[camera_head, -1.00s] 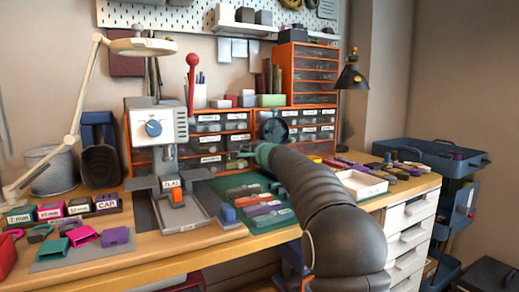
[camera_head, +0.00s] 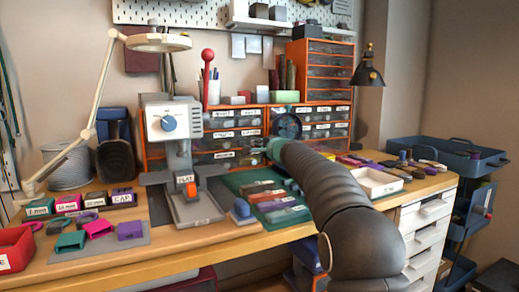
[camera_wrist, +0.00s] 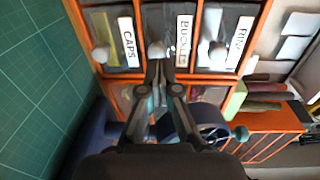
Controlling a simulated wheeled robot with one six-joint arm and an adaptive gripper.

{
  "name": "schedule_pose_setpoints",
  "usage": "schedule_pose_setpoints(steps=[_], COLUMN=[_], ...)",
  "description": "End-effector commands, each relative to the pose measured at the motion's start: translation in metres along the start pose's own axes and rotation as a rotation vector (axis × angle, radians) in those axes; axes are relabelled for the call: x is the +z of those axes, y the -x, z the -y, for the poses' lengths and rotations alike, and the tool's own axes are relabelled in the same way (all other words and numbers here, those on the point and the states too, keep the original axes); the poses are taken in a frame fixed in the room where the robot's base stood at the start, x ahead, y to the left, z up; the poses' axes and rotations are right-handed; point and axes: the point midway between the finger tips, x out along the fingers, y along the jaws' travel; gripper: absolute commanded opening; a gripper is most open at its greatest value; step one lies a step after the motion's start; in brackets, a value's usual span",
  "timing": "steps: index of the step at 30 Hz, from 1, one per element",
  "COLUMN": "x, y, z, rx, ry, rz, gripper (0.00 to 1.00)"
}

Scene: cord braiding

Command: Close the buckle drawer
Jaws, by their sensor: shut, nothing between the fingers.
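The buckle drawer (camera_wrist: 165,22) is a small clear-fronted drawer in an orange frame, with a white label and a round white knob. In the wrist view it sits between the caps drawer (camera_wrist: 110,25) and another labelled drawer (camera_wrist: 225,25). Its front looks about level with these neighbours, but I cannot tell whether it is fully in. My gripper (camera_wrist: 157,68) is shut and empty, its fingertips at the knob; whether they touch it is unclear. In the head view my gripper (camera_head: 260,150) is small, in front of the orange drawer cabinet (camera_head: 264,120).
A press (camera_head: 180,150) stands left of my arm. A green mat (camera_head: 235,180) with coloured pieces lies below the cabinet. A white tray (camera_head: 378,186) stands to the right. A round dark item (camera_head: 288,126) is by the cabinet beside my gripper.

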Motion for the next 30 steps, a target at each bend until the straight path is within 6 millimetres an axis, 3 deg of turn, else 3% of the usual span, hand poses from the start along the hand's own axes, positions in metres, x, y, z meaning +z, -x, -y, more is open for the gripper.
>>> schedule_pose_setpoints(steps=[15, 23, 26, 30], x=[-0.008, -0.006, 0.001, 0.025], y=[0.088, 0.109, 0.119, 0.153], z=[-0.002, 0.0, 0.003, 0.007], rx=[0.0, 0.001, 0.013, 0.072], ry=[0.001, 0.002, 0.029, 0.142], rz=[-0.011, -0.006, 0.005, 0.052], gripper=[0.0, 0.0, 0.0, 0.0])
